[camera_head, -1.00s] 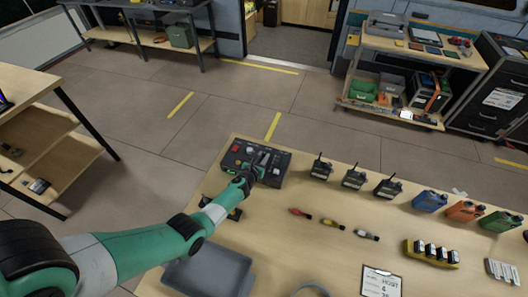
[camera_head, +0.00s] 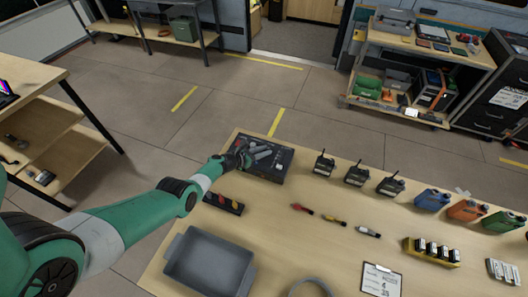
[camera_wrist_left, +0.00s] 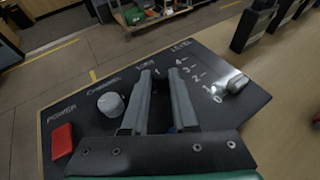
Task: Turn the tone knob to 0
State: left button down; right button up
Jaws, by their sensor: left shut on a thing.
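The dark control box (camera_head: 275,172) stands at the far left corner of the table. It also shows in the left wrist view (camera_wrist_left: 75,108), with a red power button (camera_wrist_left: 62,140), a grey round channel knob (camera_wrist_left: 110,104) and a scale from 4 down to 0 (camera_wrist_left: 200,78). A pale grey rounded part (camera_wrist_left: 236,85) sits at the right near the 0. My left gripper (camera_head: 262,153) is over the box; its fingers (camera_wrist_left: 165,85) are close together beside the scale, shut on a knob mostly hidden between them. I cannot see the knob's pointer. My right gripper is out of view.
In front of the box are a small dark rack (camera_head: 224,203) and a grey tray (camera_head: 209,263). Bare table lies between.

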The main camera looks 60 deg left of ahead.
pick_arm(q)
jog(key=shift+r, duration=0.1)
jog(key=c, duration=0.7)
grip_release()
jog(key=shift+s, duration=0.1)
jog(key=shift+s+r+p, duration=0.2)
jog(key=shift+s+p, duration=0.05)
jog(key=shift+p, duration=0.3)
jog(key=p+v, duration=0.8)
jog(key=v, duration=0.2)
jog(key=shift+s+d, duration=0.15)
jog(key=shift+s, duration=0.3)
